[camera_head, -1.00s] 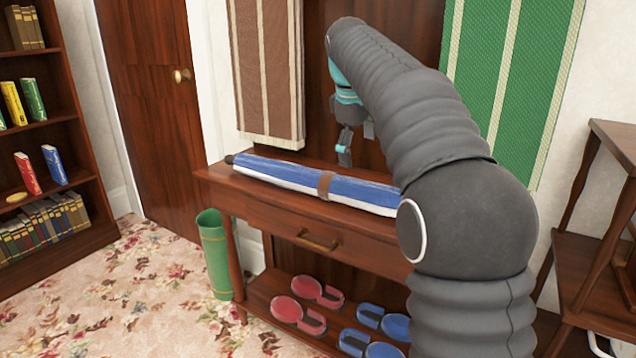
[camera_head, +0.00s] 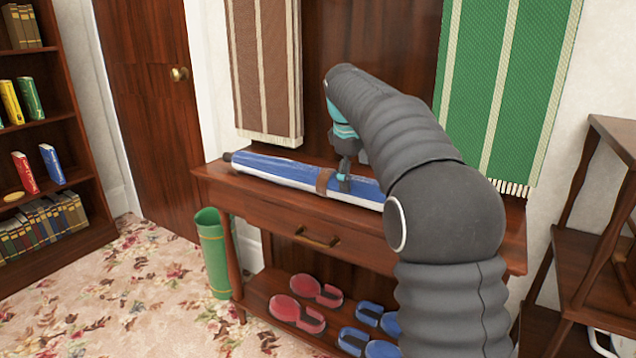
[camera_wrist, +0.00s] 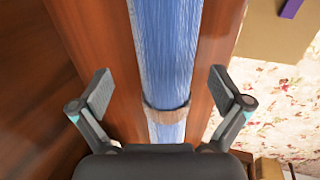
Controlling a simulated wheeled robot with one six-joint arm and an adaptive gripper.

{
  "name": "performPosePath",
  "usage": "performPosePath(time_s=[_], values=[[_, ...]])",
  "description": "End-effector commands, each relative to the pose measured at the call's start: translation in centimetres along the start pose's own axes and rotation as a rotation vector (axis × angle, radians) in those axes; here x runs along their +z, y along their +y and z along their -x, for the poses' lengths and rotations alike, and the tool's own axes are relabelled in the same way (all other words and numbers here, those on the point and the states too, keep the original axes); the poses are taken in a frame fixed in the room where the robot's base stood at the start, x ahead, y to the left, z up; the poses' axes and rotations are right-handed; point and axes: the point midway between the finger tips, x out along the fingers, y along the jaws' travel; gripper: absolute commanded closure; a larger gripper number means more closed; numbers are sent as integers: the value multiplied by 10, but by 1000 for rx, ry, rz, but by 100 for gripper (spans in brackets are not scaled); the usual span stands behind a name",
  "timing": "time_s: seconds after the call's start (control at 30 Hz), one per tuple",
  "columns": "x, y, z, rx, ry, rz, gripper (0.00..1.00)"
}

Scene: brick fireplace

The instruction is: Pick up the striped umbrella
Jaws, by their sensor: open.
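The striped umbrella (camera_head: 278,172), blue and white with a brown strap, lies furled along the wooden console table's top (camera_head: 222,177). Its dark tip points left. Its right end is hidden behind my arm. My gripper (camera_head: 345,175) is low over the umbrella, close to the strap. In the wrist view the umbrella (camera_wrist: 166,55) runs between the two spread fingers of my gripper (camera_wrist: 160,98), with the strap near the palm. The fingers are open, one on each side, with gaps to the umbrella. I cannot tell how far above it they are.
Red and blue shoe-like items (camera_head: 300,310) lie on the table's lower shelf. A green bin (camera_head: 214,252) stands at the table's left leg. Brown (camera_head: 265,70) and green (camera_head: 508,90) striped cloths hang behind. A bookshelf (camera_head: 60,130) is at left, a wooden stand (camera_head: 590,250) at right.

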Motion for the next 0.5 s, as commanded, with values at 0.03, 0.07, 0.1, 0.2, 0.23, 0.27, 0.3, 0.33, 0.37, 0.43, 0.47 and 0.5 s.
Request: performPosePath(time_s=[0.03, 0.07, 0.1, 0.2, 0.23, 0.27, 0.3, 0.33, 0.37, 0.43, 0.47, 0.5], values=[[1, -2, -7, -2, -2, 0, 0], [1, -3, -12, -2, -2, 0, 0], [1, -5, -17, -2, -2, 0, 0], [2, -8, -31, -2, -2, 0, 0], [2, -7, -35, -2, -2, -1, 0], [2, -7, -38, -1, -2, -1, 0], [2, -7, -42, -1, -1, -1, 0], [2, -7, -44, -1, -1, -1, 0], [2, -7, -45, -1, -1, -1, 0], [2, -7, -47, 0, -1, 0, 0], [2, -7, -48, 0, 0, 0, 0], [2, -7, -48, 0, 0, 0, 0]])
